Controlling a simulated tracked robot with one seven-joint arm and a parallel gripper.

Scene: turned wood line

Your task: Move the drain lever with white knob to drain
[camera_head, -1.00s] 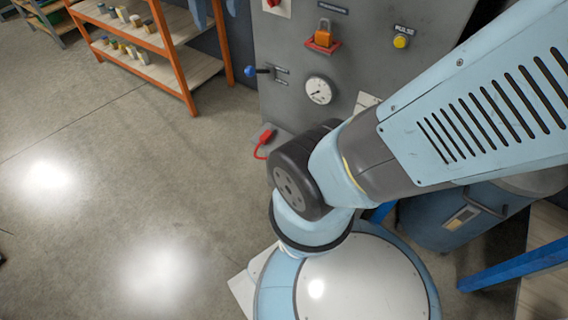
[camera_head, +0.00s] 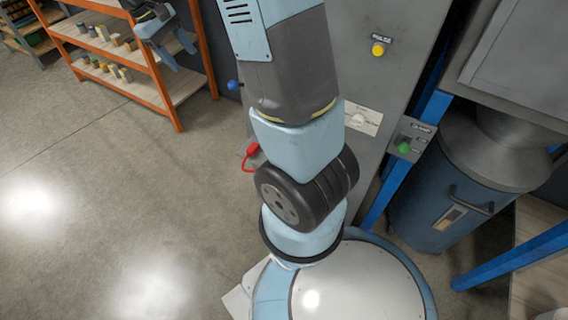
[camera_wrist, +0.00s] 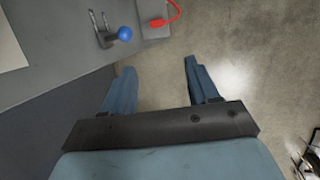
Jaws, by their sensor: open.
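On the grey machine front (camera_head: 385,60) is a pale plate (camera_head: 371,127) with what looks like a white knob (camera_head: 357,119) on it, close to the right of my arm. Its lettering is too small to read, and I cannot tell the lever's setting. My gripper (camera_head: 178,58) is at the top left, open and empty, away from that plate. In the wrist view my two fingers (camera_wrist: 159,70) are spread with bare floor between them. A lever with a blue knob (camera_wrist: 124,33) is beyond the left finger; the blue knob also shows in the head view (camera_head: 232,85).
A red plug-like part (camera_head: 250,151) with a cable is left of my arm. A yellow button (camera_head: 378,49) and a box with a green button (camera_head: 404,147) are on the right. A blue drum (camera_head: 440,190) stands at right. An orange shelf (camera_head: 160,90) stands behind my gripper.

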